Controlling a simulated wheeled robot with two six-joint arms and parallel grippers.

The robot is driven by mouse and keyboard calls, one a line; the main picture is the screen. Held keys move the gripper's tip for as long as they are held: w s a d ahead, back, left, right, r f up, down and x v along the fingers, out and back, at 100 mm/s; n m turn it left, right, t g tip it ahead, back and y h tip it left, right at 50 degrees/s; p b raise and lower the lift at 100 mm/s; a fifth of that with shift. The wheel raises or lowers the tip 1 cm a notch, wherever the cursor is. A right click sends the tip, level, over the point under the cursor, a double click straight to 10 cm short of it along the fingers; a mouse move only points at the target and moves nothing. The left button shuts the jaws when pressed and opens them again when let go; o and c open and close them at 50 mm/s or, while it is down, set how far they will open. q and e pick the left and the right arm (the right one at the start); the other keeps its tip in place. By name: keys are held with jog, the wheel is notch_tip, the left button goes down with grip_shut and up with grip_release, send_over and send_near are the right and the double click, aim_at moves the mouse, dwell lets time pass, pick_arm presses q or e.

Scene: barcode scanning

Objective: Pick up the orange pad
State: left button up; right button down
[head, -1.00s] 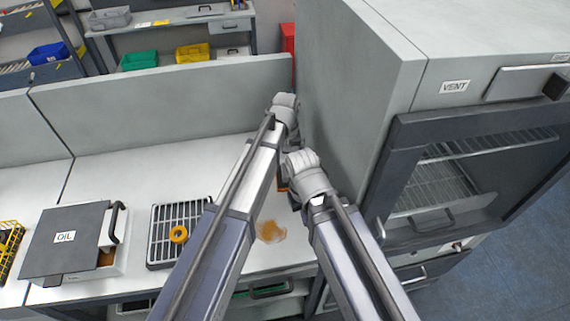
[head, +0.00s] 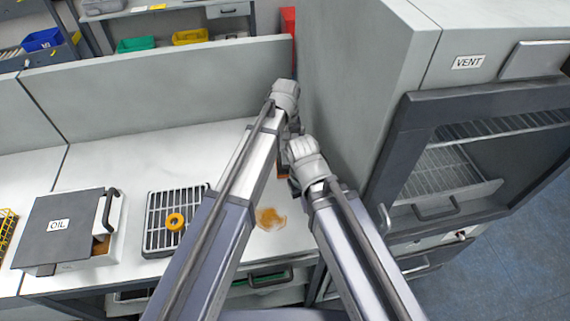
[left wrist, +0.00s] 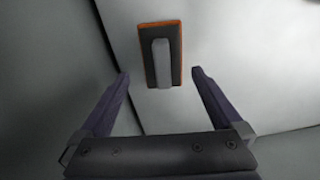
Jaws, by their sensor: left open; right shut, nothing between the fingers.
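The orange pad (left wrist: 160,52) shows in the left wrist view as a dark block with orange edges and a grey handle along its middle. It is upright in the picture, against a pale surface. My left gripper (left wrist: 160,78) is open, one finger on each side below the pad, with nothing between them. In the head view, a sliver of the orange pad (head: 282,163) shows between my arms, mostly hidden. My right gripper (head: 293,186) is shut and empty close by, its fingers largely hidden by the wrist.
A tall grey cabinet marked VENT (head: 362,90) stands close on the right. A low partition (head: 160,95) runs along the back of the bench. A box marked OIL (head: 62,230), a black grate (head: 160,205) with a yellow ring (head: 175,222), and a brown stain (head: 270,218) lie on the bench.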

aim_at(285, 155)
pick_arm(q)
jog(key=f+b, duration=0.5)
jog(key=shift+s+a+f, duration=0.1)
jog(key=shift+s+a, duration=0.05)
jog(key=shift+s, duration=0.05)
pick_arm(e)
notch_tip(285, 155, down, 5)
jog(key=shift+f, duration=0.1)
pick_arm(q)
jog(key=c, duration=1.2)
jog(key=shift+r, duration=0.2)
jog(key=shift+c, duration=0.2)
pick_arm(e)
jog(key=shift+r, duration=0.2)
